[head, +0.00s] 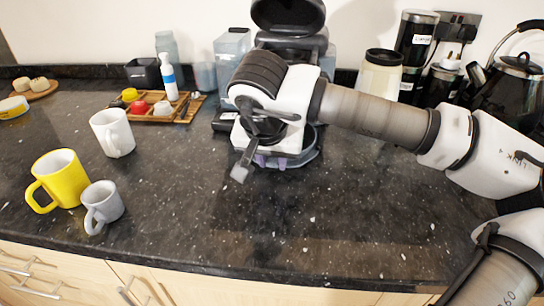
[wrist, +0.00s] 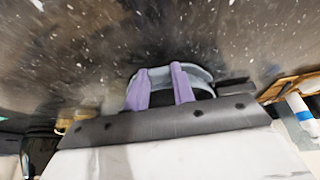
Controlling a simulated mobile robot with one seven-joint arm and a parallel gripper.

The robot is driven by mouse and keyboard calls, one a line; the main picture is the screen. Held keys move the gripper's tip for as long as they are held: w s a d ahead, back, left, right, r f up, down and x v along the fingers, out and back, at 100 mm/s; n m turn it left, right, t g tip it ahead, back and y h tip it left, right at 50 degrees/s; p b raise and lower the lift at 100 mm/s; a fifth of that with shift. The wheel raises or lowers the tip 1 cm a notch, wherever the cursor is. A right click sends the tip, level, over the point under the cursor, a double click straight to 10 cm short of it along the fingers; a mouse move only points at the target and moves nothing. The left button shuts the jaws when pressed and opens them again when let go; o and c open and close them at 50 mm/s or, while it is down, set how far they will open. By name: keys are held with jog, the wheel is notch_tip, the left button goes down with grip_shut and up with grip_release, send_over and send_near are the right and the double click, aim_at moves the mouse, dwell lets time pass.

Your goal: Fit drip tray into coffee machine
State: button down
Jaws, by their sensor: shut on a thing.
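The coffee machine (head: 288,16) stands against the back wall with its dark top part raised. My arm hides much of its front. A blue-grey rounded piece, which looks like the drip tray (head: 308,154), is low at the front of the machine. My gripper (head: 268,161) is there, with its purple fingers shut on this piece. In the wrist view, the tray's curved rim (wrist: 203,74) shows around and beyond the fingers (wrist: 161,76). I cannot tell whether the tray is seated in the machine or only in front of it.
A yellow mug (head: 62,178), a grey mug (head: 103,203) and a white mug (head: 114,133) stand at left. A wooden tray (head: 186,117) with small items is behind them. A cream jar (head: 379,75) and a kettle (head: 510,85) stand at right. The front middle counter is clear.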

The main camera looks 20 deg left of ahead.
jog(key=shift+f+b, duration=0.25)
jog(key=shift+b, duration=0.05)
jog(key=c, duration=1.2)
grip_release()
jog(key=shift+r, duration=0.1)
jog(key=shift+o, duration=0.2)
jog(key=shift+r, duration=0.15)
jog(key=shift+r+p, duration=0.25)
jog(key=shift+p, duration=0.05)
jog(key=v, duration=1.1)
jog(key=shift+s+r, duration=0.2)
jog(key=shift+r, duration=0.05)
jog(key=shift+d, duration=0.1)
